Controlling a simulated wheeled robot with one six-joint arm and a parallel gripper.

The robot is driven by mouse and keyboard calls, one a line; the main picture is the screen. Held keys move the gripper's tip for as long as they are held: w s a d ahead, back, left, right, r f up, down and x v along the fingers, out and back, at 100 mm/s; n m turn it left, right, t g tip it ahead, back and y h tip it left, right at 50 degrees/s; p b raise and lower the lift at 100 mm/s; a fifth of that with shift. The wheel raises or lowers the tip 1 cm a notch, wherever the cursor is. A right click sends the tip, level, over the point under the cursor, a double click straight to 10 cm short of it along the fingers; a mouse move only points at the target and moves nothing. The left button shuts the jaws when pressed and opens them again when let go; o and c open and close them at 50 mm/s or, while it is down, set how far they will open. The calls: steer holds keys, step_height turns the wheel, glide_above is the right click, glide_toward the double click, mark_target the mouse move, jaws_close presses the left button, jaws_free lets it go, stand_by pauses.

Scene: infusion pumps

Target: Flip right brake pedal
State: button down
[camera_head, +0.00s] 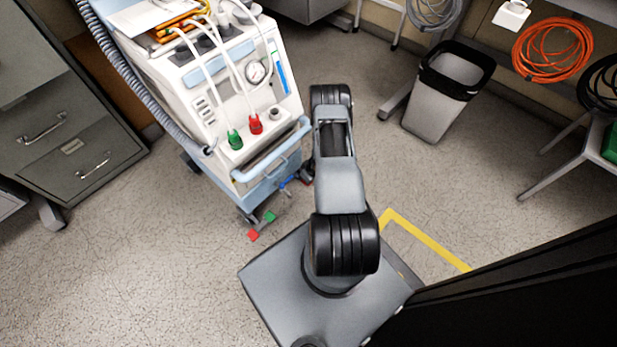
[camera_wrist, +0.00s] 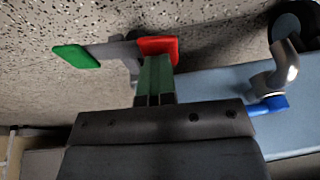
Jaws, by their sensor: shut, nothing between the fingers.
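In the wrist view, a brake pedal has a green pad (camera_wrist: 77,56) on the left and a red pad (camera_wrist: 160,46) on the right, joined by a grey bar (camera_wrist: 112,51). My gripper (camera_wrist: 154,72) is shut and empty, its tips at the lower edge of the red pad. I cannot tell whether they touch it. In the head view, the right pedal's red end (camera_head: 306,181) shows low at the cart's right side, beside my arm, which hides my gripper. The left pedal (camera_head: 262,226) shows its red and green pads at the cart's front corner.
The white and blue pump cart (camera_head: 235,90) stands beside my arm, with a front handle (camera_head: 272,150). In the wrist view, a caster (camera_wrist: 290,25) and a blue part (camera_wrist: 268,105) lie right of the pedal. A bin (camera_head: 445,90) stands back right. The floor at left front is clear.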

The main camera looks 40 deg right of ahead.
steer(key=shift+s+a+f+b, duration=0.1)
steer(key=shift+a+f+b, duration=0.3)
steer(key=shift+a+f, duration=0.5)
steer(key=shift+s+f, duration=0.1)
steer(key=shift+f, duration=0.15)
steer(key=shift+r, duration=0.1)
steer(key=shift+r+p, duration=0.35)
steer(key=shift+r, duration=0.05)
steer(key=s+a+r+p, duration=0.1)
steer(key=a+r+p, duration=0.1)
steer(key=r, duration=0.4)
steer(key=s+a+r+p, duration=0.1)
steer(key=s+r+p, duration=0.1)
steer(key=r+p, duration=0.2)
step_height(320, 180, up, 2)
steer(key=shift+s+a+r, duration=0.1)
steer(key=shift+s+a, duration=0.15)
steer(key=shift+a, duration=0.1)
